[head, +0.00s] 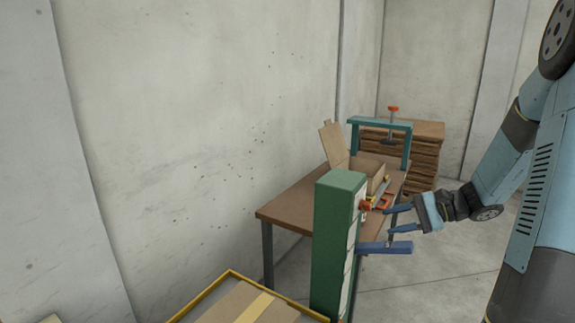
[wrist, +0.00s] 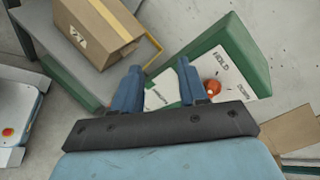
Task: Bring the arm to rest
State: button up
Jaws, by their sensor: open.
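My gripper (head: 386,229) is open and empty in the head view, at the right side of the green post (head: 340,190). In the wrist view its two blue fingers stand apart, with a gap between the fingertips (wrist: 160,67). The post's white label panel (wrist: 225,70) lies beyond the fingers there, with "HOLD" and "DOWN" readable and another label partly hidden. A red knob (wrist: 212,87) on the panel shows just right of the right finger. The knob also shows in the head view (head: 365,206). I cannot tell whether a finger touches the post. My arm comes in from the right.
A brown table (head: 285,208) behind the post carries a teal press frame (head: 378,122) and cardboard. A brown stack (head: 425,160) stands behind it. A taped carton (head: 250,304) sits in a yellow-rimmed bed at the front. Open floor (head: 440,268) lies below my gripper.

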jog(key=s+a+r+n+g+h, duration=0.1)
jog(key=s+a+r+n+h, duration=0.25)
jog(key=s, duration=0.25)
jog(key=s+a+r+n+g+h, duration=0.2)
jog(key=s+a+n+h, duration=0.1)
jog(key=s+a+h, duration=0.15)
jog(key=s+d+r+n+t+h, duration=0.2)
jog(key=s+r+n+t+h, duration=0.2)
jog(key=s+r, duration=0.4)
jog(key=shift+s+d+r+n+t+h, duration=0.3)
jog(key=shift+s+t+h, duration=0.35)
jog(key=shift+s, duration=1.05)
jog(key=shift+f, duration=0.1)
